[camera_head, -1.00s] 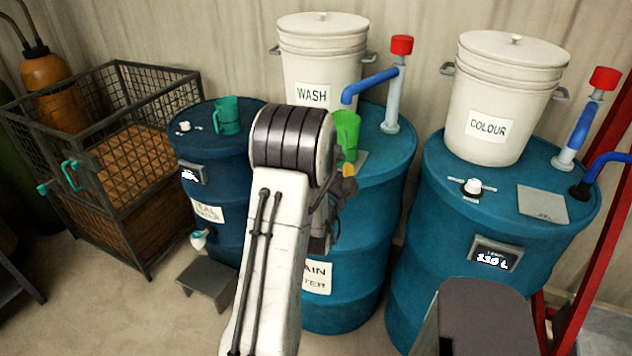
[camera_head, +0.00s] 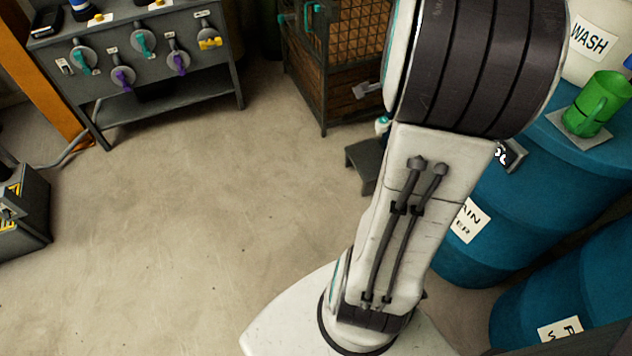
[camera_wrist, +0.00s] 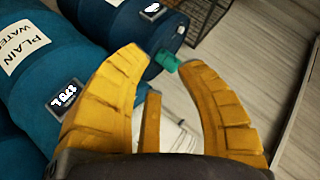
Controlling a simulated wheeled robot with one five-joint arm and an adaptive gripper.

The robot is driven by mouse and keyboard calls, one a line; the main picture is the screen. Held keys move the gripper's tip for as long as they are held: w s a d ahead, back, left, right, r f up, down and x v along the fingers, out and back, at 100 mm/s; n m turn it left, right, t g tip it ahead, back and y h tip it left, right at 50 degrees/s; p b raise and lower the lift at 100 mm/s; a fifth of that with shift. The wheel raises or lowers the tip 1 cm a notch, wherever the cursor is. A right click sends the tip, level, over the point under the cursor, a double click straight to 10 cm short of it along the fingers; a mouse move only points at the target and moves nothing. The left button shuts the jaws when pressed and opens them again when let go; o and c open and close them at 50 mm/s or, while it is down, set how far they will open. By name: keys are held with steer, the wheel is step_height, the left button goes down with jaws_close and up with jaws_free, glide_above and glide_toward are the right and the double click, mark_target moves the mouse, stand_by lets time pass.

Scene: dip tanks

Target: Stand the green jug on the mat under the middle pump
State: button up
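The green jug (camera_head: 597,103) stands upright on the grey mat (camera_head: 574,130) on the blue plain-water drum (camera_head: 490,225), at the right of the head view. Only a sliver of a blue pump spout (camera_head: 628,62) shows above the jug at the picture's edge; the rest of that pump is out of view. My gripper (camera_wrist: 165,62) shows in the wrist view with its yellow fingers spread and nothing held between them. It is away from the jug, which is not in the wrist view. My arm hides the gripper in the head view.
A white WASH bucket (camera_head: 597,40) stands behind the jug. A grey step stool (camera_head: 362,165) and a mesh crate (camera_head: 305,70) are beyond my arm. A valve bench (camera_head: 150,60) stands at the back left. The floor at left centre is clear. A teal tap (camera_wrist: 167,60) shows beyond my fingertips.

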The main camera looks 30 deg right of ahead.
steer(key=w+a+n+y, duration=0.2)
steer(key=a+n+y, duration=0.3)
steer(key=a, duration=0.8)
steer(key=s+a+n+g+y, duration=0.1)
steer(key=s+a+n+y, duration=0.1)
steer(key=s+a+n, duration=0.4)
steer(key=s+a+n+g+y, duration=0.1)
steer(key=s+a+n+g, duration=0.1)
steer(key=s+a+n, duration=0.5)
steer(key=a+n, duration=0.1)
steer(key=a, duration=0.5)
steer(key=shift+s+a+f+g+y, duration=0.2)
steer(key=shift+a+f+g+y, duration=0.1)
steer(key=shift+a+f+y, duration=0.1)
steer(key=shift+d, duration=0.1)
